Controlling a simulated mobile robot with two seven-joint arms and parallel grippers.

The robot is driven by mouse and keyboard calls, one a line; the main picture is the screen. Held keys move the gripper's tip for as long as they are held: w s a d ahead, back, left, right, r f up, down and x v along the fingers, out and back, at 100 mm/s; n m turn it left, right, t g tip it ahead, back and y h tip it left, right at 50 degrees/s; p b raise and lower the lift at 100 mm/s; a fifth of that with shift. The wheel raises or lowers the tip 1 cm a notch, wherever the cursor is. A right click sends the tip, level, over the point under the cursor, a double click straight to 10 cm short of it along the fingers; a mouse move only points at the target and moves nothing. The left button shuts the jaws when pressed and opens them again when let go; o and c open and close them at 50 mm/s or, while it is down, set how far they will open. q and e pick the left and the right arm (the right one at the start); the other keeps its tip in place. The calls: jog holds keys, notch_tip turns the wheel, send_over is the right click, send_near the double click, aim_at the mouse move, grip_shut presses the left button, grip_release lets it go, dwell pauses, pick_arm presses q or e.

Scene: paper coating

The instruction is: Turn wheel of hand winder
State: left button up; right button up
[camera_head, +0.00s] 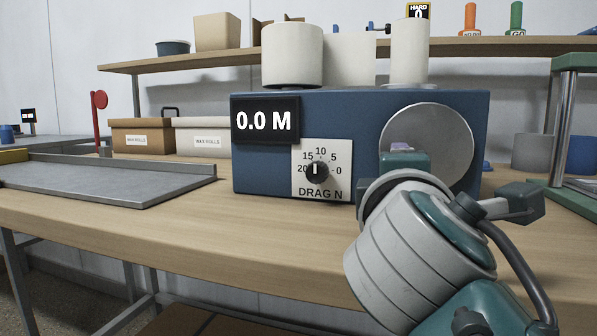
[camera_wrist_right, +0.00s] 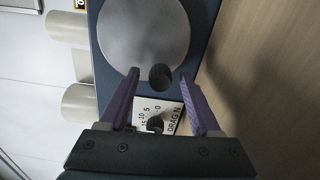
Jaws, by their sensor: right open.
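The hand winder (camera_head: 360,110) is a blue box on the wooden bench. Its wheel (camera_head: 445,140) is a plain grey disc on the right of the front face; the wheel also fills the top of the right wrist view (camera_wrist_right: 143,35). A dark round handle knob (camera_wrist_right: 160,77) stands out near the wheel's edge there; in the head view my arm hides it. My right gripper (camera_wrist_right: 160,75) is open, its purple fingers on either side of the knob, with gaps to both. In the head view my right wrist covers the wheel's lower left. My left gripper is not in view.
The winder's display (camera_head: 265,121) reads 0.0 M. A drag dial (camera_head: 317,172) sits left of the wheel. Pale rolls (camera_head: 292,55) stand on top. A grey metal tray (camera_head: 110,180) lies to the left. The bench front (camera_head: 260,235) below the winder is bare.

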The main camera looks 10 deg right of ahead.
jog(key=v, duration=1)
jog(key=shift+w+p, duration=0.1)
jog(key=shift+p, duration=0.2)
